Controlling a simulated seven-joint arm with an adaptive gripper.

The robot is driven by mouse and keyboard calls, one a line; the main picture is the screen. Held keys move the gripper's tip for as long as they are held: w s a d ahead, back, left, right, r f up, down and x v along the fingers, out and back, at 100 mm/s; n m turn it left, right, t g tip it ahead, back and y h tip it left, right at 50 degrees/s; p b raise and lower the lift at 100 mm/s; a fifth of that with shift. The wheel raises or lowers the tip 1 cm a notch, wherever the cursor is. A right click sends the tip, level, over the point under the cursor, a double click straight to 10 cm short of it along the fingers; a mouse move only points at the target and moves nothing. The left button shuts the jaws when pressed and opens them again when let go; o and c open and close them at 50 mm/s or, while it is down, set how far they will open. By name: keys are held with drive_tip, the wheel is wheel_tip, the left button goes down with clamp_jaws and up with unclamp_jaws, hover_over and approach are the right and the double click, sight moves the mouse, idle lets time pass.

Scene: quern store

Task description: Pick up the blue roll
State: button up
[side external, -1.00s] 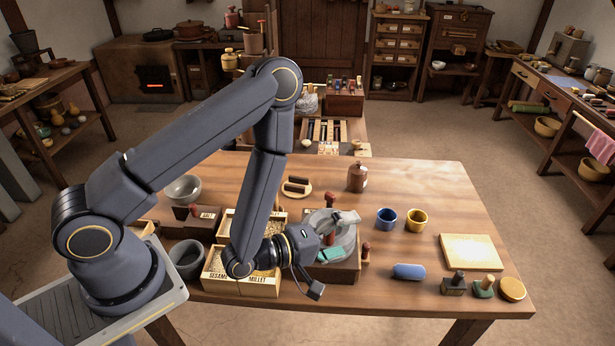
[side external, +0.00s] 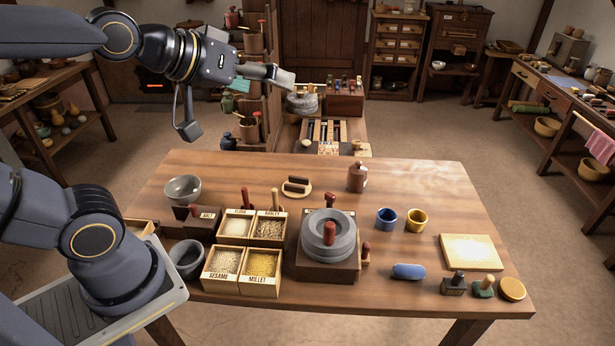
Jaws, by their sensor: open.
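The blue roll (side external: 408,271) lies on its side on the wooden table (side external: 440,200), near the front edge and right of the stone quern (side external: 326,237). It is fully in view and nothing touches it from above. My gripper (side external: 287,84) is raised high above and behind the table's far edge, pointing right. It is open and appears empty. It is well apart from the blue roll, up and to the left of it in the picture.
A blue cup (side external: 386,219) and a yellow cup (side external: 416,220) stand behind the roll. Labelled grain boxes (side external: 243,262) lie left of the quern. Bare tabletop surrounds the roll.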

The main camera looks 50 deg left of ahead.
drive_tip(key=s+f+m+g, duration=0.3)
drive_tip(key=s+f+g, duration=0.3)
drive_tip(key=s, duration=0.4)
drive_tip(key=shift+a+f+m, duration=0.3)
drive_tip(key=shift+f+m, duration=0.1)
drive_tip(key=shift+f, duration=0.35)
drive_tip(key=c, duration=0.6)
drive_tip(key=shift+c, duration=0.2)
drive_tip(key=shift+w, duration=0.15)
